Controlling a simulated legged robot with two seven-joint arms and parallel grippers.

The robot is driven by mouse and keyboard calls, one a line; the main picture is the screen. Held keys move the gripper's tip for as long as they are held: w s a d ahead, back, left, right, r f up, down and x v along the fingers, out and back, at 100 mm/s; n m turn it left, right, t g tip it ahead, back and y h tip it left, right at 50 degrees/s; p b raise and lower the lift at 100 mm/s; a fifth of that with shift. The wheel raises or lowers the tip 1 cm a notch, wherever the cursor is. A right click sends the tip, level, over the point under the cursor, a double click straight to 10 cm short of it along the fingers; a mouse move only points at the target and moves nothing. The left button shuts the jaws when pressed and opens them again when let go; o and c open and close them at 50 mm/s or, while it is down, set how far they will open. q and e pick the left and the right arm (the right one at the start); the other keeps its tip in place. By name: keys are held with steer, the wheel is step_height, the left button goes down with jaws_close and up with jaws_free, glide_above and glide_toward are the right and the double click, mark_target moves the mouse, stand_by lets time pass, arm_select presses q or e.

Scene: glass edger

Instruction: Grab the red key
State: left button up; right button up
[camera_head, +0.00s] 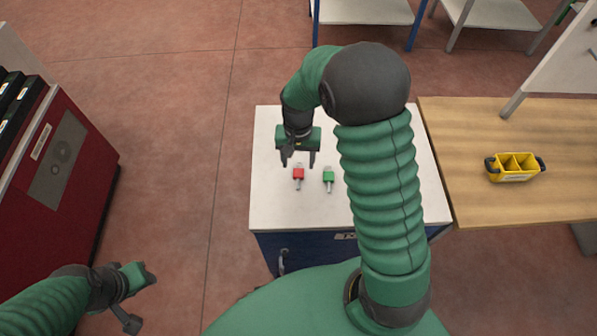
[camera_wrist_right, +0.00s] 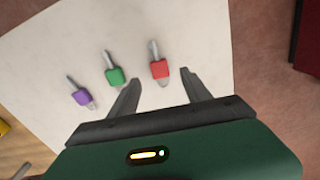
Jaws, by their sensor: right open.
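The red key (camera_head: 299,174) lies on the white top of a blue cabinet (camera_head: 272,205), left of a green key (camera_head: 328,177). In the right wrist view the red key (camera_wrist_right: 159,68) lies just beyond and between the open fingertips, with the green key (camera_wrist_right: 115,75) and a purple key (camera_wrist_right: 81,96) to its left. The purple key is hidden in the head view. My right gripper (camera_head: 298,162) is open and empty, above the cabinet top at the red key; it also shows in the right wrist view (camera_wrist_right: 160,84). My left gripper (camera_head: 139,297) is off to the lower left, over the floor.
A wooden table (camera_head: 450,150) adjoins the cabinet on the right and bears a yellow divided bin (camera_head: 513,178). A red machine (camera_head: 75,150) stands at the left. Open floor lies between it and the cabinet. Metal shelves (camera_head: 365,10) stand at the back.

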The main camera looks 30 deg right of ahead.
mark_target(299, 173)
steer(key=shift+w+d+f+p, duration=0.15)
steer(key=shift+f+p, duration=0.15)
steer(key=shift+f, duration=0.35)
steer(key=shift+w+d+f+p, duration=0.15)
steer(key=shift+f+p, duration=0.15)
steer(key=shift+f, duration=0.3)
steer(key=shift+s+a+f+p, duration=0.1)
steer(key=shift+s+f+p, duration=0.1)
steer(key=shift+f, duration=0.45)
steer(key=shift+s+a+f+p, duration=0.1)
steer(key=shift+s+f, duration=0.05)
steer(key=shift+f, duration=0.45)
steer(key=shift+s+f, duration=0.1)
steer(key=shift+f, duration=0.05)
arm_select(q)
steer(key=shift+a+r, duration=0.15)
steer(key=shift+r, duration=0.75)
arm_select(e)
steer(key=shift+a, duration=0.15)
steer(key=shift+w+f, duration=0.1)
steer(key=shift+w, duration=0.1)
steer(key=c, duration=0.7)
arm_select(q)
steer(key=shift+d, duration=0.2)
arm_select(e)
steer(key=shift+s+d, duration=0.1)
steer(key=shift+d, duration=0.1)
jaws_close()
